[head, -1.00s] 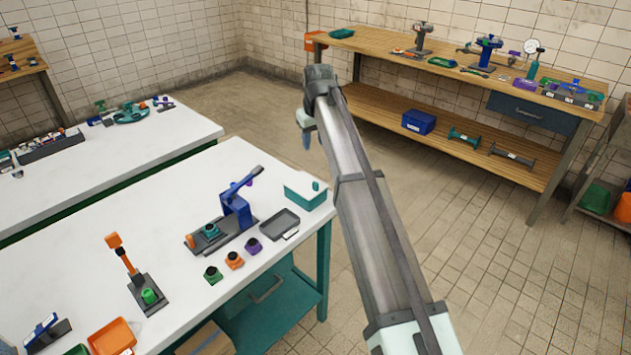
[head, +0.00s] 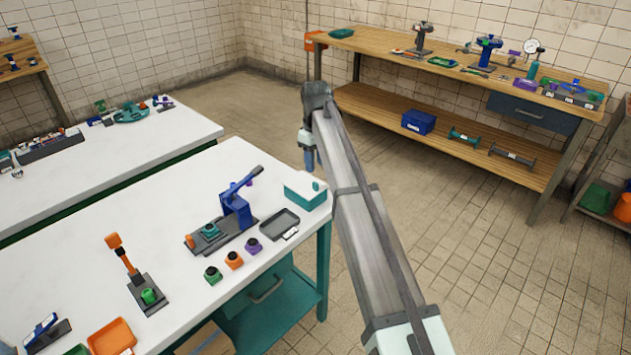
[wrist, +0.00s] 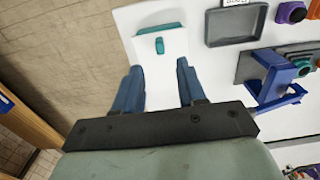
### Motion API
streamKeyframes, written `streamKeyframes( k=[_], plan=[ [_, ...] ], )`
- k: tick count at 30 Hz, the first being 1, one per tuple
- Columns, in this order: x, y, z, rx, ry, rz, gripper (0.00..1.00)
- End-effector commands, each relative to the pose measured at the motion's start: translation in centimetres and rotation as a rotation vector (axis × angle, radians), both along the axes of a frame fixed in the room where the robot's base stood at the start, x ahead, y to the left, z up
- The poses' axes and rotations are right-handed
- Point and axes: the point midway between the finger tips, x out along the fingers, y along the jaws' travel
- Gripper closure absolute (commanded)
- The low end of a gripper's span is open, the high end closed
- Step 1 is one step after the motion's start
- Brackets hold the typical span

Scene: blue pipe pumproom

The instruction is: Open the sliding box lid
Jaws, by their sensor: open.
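The sliding box (head: 304,196) stands at the right end of the near white table. It is teal with a white lid (head: 300,184) and a small teal knob (head: 316,186) near the lid's right end. My gripper (head: 309,162) hangs above and beyond the box, apart from it in the head view. In the wrist view, my gripper (wrist: 158,68) is open with its two blue fingers spread. The lid (wrist: 163,75) lies between and beyond them, with the knob (wrist: 160,45) ahead of the fingertips. Nothing is held.
A dark grey tray (head: 280,224) lies close beside the box. A blue lever press (head: 236,208) stands farther left. Several small coloured pieces lie in front of it. The table's right edge is close to the box, with open floor beyond.

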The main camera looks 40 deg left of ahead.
Motion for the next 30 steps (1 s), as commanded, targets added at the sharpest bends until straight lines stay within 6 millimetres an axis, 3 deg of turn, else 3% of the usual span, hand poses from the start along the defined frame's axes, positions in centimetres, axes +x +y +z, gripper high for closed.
streamKeyframes(
  k=[9, 15, 28, 30],
  plan=[
    [0.0, 0.0, -5.3, 0.0, 0.0, -0.001, 0.6],
    [0.0, 0.0, -7.2, 0.001, -0.001, -0.001, 0.6],
    [0.0, 0.0, -7.9, 0.001, -0.001, -0.001, 0.6],
    [0.0, 0.0, -7.8, 0.001, -0.001, -0.001, 0.65]
  ],
)
